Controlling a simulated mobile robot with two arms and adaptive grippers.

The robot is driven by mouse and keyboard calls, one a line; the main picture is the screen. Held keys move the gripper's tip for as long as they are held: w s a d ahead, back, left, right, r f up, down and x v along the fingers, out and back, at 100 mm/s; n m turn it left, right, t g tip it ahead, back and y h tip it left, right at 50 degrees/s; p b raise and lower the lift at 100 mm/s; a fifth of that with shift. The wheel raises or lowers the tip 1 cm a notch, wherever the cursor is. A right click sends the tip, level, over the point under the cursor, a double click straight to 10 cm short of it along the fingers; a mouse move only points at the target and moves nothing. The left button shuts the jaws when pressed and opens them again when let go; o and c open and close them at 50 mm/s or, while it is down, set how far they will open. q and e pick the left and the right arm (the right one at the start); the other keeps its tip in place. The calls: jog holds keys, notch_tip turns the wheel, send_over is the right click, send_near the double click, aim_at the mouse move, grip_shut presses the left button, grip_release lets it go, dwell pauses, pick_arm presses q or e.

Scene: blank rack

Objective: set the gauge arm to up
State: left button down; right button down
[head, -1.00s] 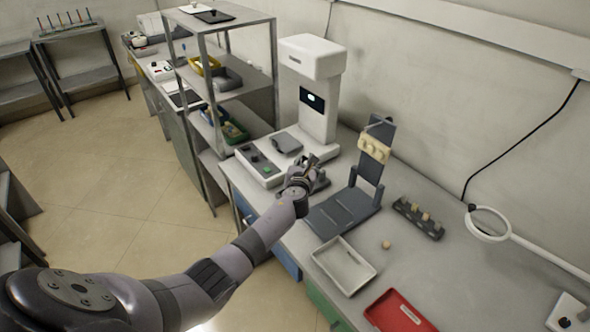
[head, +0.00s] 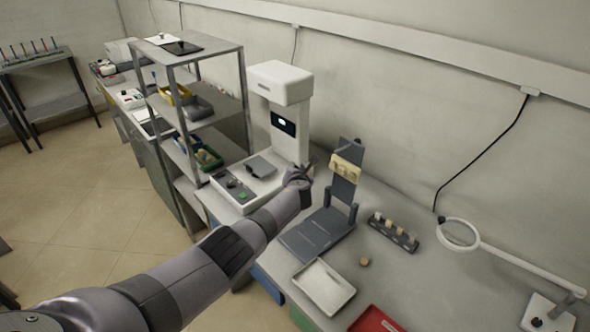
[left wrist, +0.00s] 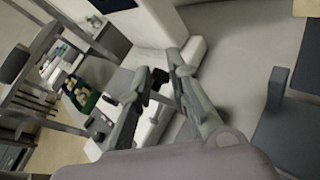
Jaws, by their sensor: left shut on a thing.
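My left gripper (head: 304,166) is at the bench between the white column machine and the dark grey fixture. Its fingers also show in the left wrist view (left wrist: 162,72), closed in around something dark and small. I take this to be the gauge arm, but the fingers and hand hide most of it, so its exact angle cannot be told. My right gripper is not in view.
The white column machine (head: 281,88) stands just behind my left gripper. The dark fixture (head: 344,190) with a cream block stands to its right. A white tray (head: 324,287), a peg rack (head: 393,234) and a magnifier ring (head: 458,234) are farther right.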

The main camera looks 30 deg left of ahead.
pick_arm(q)
jog(key=shift+w+a+r, duration=0.25)
dwell(0.4)
jog(key=c, duration=1.8)
grip_release()
jog(key=shift+c, duration=0.2)
jog(key=o, duration=0.4)
jog(key=shift+s+a+f, duration=0.1)
jog(key=shift+a+f, duration=0.05)
jog(key=shift+c, duration=0.2)
jog(key=shift+d+f, duration=0.1)
jog(key=shift+d, duration=0.25)
